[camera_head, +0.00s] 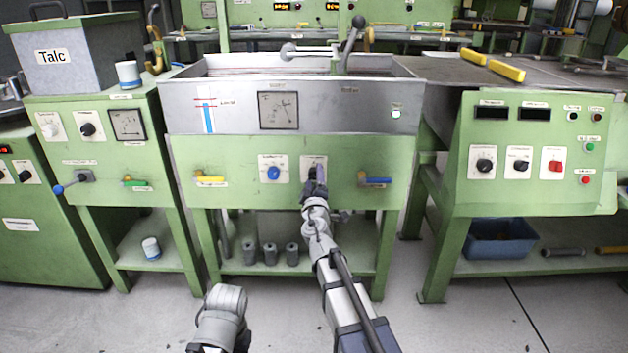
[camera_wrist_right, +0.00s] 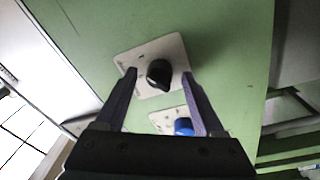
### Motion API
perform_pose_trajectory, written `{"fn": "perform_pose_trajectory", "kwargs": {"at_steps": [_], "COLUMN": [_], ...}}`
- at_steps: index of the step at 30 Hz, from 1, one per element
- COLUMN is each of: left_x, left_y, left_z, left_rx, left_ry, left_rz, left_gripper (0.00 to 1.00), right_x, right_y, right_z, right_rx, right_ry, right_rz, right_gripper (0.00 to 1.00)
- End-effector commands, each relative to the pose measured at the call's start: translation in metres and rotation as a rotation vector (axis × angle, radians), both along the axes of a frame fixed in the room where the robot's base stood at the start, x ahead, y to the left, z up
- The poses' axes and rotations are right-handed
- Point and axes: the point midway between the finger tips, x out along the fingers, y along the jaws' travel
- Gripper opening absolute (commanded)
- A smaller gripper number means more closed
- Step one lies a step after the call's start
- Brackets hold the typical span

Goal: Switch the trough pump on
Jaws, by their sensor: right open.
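The trough (camera_head: 270,80) is a grey metal basin over a green front panel. The panel carries a blue knob (camera_head: 273,173) on a white plate and, to its right, a second white plate (camera_head: 313,162). My right gripper (camera_head: 316,184) is in front of this second plate and hides most of its knob. In the right wrist view, that black knob (camera_wrist_right: 159,74) lies between the open, spread fingers, with no clear contact. The blue knob also shows in the wrist view (camera_wrist_right: 183,126), beyond the gripper body. My left gripper is not in view.
A yellow-handled valve (camera_head: 209,179) and a blue-handled valve (camera_head: 376,181) stick out on either side of the knobs. A control cabinet (camera_head: 535,150) stands at right, and a Talc box (camera_head: 75,55) at left. The floor in front is clear.

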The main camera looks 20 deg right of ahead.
Motion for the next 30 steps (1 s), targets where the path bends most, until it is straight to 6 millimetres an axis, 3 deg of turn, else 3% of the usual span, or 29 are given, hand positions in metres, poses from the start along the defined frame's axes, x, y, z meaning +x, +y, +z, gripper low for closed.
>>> {"fn": "perform_pose_trajectory", "kwargs": {"at_steps": [8,14,22,30], "left_x": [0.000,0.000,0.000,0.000], "left_y": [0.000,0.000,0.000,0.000], "left_z": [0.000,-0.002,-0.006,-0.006], "left_rx": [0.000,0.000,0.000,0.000], "left_ry": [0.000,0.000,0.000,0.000], "left_rz": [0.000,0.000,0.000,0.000], "left_gripper": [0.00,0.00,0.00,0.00], "right_x": [-0.004,-0.025,-0.068,-0.076], "right_y": [0.001,0.005,0.016,0.018], "right_z": [0.000,-0.002,-0.006,-0.006], "right_rx": [-0.001,-0.001,0.000,-0.001], "right_ry": [0.000,0.000,0.000,0.000], "right_rz": [0.000,0.000,0.001,0.000], "right_gripper": [0.71,0.71,0.71,0.71]}}
